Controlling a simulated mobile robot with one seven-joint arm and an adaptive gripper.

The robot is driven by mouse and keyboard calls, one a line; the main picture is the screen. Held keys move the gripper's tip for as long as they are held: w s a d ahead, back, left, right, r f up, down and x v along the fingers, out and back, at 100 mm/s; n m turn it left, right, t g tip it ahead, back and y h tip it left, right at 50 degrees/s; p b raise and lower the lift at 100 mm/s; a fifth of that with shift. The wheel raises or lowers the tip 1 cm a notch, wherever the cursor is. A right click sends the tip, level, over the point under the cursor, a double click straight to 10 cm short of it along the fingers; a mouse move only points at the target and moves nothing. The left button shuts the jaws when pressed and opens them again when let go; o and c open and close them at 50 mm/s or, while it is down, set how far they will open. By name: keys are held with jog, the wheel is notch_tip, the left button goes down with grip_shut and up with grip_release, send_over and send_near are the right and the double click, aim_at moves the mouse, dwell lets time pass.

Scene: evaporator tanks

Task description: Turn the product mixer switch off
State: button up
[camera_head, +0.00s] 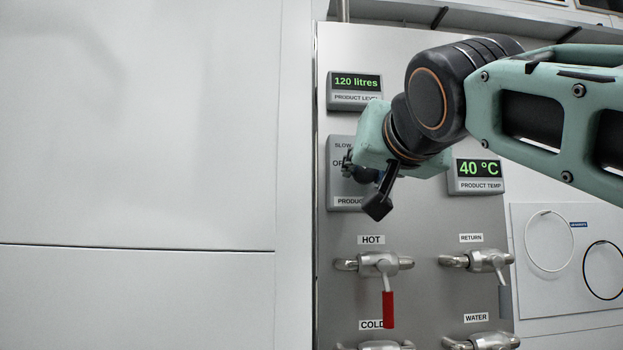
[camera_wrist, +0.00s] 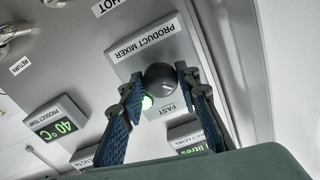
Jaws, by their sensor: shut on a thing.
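The product mixer switch is a grey plate with a round dark knob (camera_wrist: 166,79). In the wrist view its plate (camera_wrist: 150,57) shows the words PRODUCT MIXER and FAST, and a green light glows beside the knob. My gripper (camera_wrist: 160,74) has one blue-padded finger on each side of the knob and is shut on it. In the head view the plate (camera_head: 340,190) shows SLOW and part of OFF, while my gripper (camera_head: 352,165) and wrist hide the knob and the plate's right side. The knob's pointing direction cannot be made out.
A product level display (camera_head: 356,92) reading 120 litres is above the switch. A product temp display (camera_head: 478,175) reading 40 °C is to the right. Below are the HOT valve with a red handle (camera_head: 388,308) and the RETURN valve (camera_head: 488,262). A blank white wall fills the left.

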jog(key=n+p, duration=0.1)
jog(key=n, duration=0.3)
jog(key=shift+n, duration=0.3)
jog(key=shift+d+n+p, duration=0.1)
jog(key=shift+n+p, duration=0.2)
jog(key=shift+n, duration=1.8)
jog(key=o, duration=1.1)
jog(key=shift+o, duration=0.2)
jog(key=shift+s, duration=0.1)
jog(key=s, duration=1.1)
jog(key=shift+s, duration=0.4)
